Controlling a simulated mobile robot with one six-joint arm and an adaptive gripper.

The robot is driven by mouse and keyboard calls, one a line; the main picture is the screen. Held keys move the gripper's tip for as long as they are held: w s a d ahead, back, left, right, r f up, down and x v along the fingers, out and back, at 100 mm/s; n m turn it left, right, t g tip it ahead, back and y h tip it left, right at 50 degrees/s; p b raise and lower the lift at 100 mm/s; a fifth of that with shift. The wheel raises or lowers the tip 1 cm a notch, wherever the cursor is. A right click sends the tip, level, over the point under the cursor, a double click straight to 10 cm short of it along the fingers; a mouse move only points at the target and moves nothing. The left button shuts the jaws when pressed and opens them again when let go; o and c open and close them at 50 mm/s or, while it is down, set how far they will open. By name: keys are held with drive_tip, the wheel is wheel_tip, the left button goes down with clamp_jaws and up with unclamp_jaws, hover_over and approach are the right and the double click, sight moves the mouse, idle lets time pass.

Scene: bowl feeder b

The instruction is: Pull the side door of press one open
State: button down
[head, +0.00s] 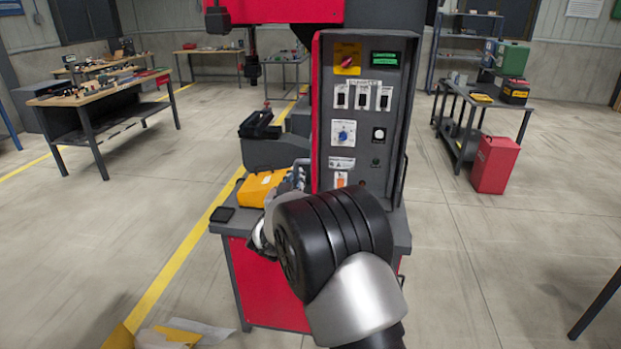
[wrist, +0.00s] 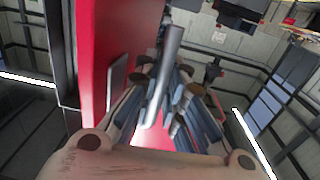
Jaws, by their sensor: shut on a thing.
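Press one is the red and dark grey machine in the middle of the head view, with a control panel (head: 361,105) facing me. In the wrist view a red upright panel (wrist: 93,50), apparently the side door, fills the left of centre. A silver bar handle (wrist: 170,62) stands in front of it. My gripper (wrist: 166,84) is shut on this handle, its fingers on both sides of the bar. In the head view my black and silver wrist hides most of the gripper and the handle. I cannot tell whether the door stands ajar.
A yellow object (head: 262,187) and a small black tray (head: 222,214) lie on the press table, left of my arm. A workbench (head: 98,95) stands at left; a grey table (head: 470,96) and red bin (head: 495,165) at right.

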drive_tip(key=shift+w+a+f+m+h+p, duration=0.1)
drive_tip(key=shift+w+a+m+h+p, duration=0.15)
drive_tip(key=shift+a, duration=0.25)
drive_tip(key=shift+a+f+m+h+p, duration=0.1)
drive_tip(key=shift+a+m+h+p, duration=0.1)
drive_tip(key=shift+a+h, duration=0.25)
drive_tip(key=c, duration=1.7)
unclamp_jaws()
drive_tip(key=shift+r, duration=0.2)
drive_tip(key=v, duration=1.2)
drive_tip(key=shift+r, duration=0.35)
